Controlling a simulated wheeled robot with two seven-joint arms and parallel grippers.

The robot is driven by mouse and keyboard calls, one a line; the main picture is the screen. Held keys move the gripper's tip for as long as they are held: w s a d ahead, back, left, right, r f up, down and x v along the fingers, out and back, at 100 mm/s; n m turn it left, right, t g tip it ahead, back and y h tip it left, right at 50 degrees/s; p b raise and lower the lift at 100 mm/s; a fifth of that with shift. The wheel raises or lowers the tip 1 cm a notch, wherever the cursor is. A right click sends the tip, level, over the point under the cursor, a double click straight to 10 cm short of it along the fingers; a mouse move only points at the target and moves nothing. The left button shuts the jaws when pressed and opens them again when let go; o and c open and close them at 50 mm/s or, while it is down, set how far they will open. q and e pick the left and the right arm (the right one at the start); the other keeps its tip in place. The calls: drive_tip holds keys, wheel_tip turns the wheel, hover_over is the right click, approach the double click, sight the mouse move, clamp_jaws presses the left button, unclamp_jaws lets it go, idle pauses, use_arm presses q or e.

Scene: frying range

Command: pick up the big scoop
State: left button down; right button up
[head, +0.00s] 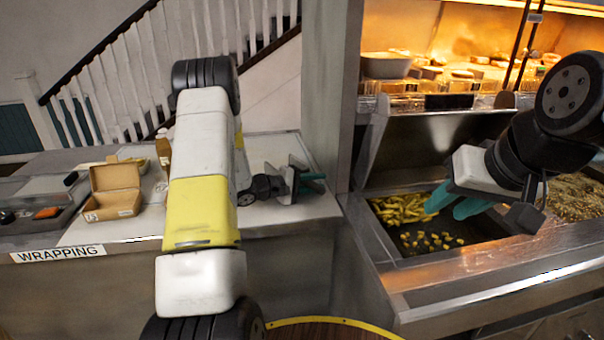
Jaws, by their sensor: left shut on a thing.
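My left gripper (312,176) is over the wrapping counter, its teal fingers pointing right. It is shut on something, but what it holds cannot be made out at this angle. My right gripper (445,212) is above the fry bin (408,258), its two teal fingers apart and nothing visible between them. Fries (402,207) and smaller golden pieces (430,242) lie in the bin below it. I cannot make out a big scoop anywhere in the head view.
The wrapping counter (130,232) carries an open brown carton (113,190) and a dark tray (25,228) at left. A grey post (330,95) separates it from the frying range. A lit shelf (440,98) with food containers is behind the bin; more fries (580,192) lie at right.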

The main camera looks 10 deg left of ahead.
use_arm(q)
drive_tip(key=shift+r, duration=0.15)
drive_tip(key=shift+r, duration=0.55)
wheel_tip(320, 180, up, 2)
drive_tip(key=shift+r, duration=0.25)
drive_tip(key=s+a+r, duration=0.1)
drive_tip(key=s+a, duration=0.3)
drive_tip(key=s, duration=1.1)
drive_tip(key=shift+s, duration=0.25)
drive_tip(key=shift+a, duration=0.1)
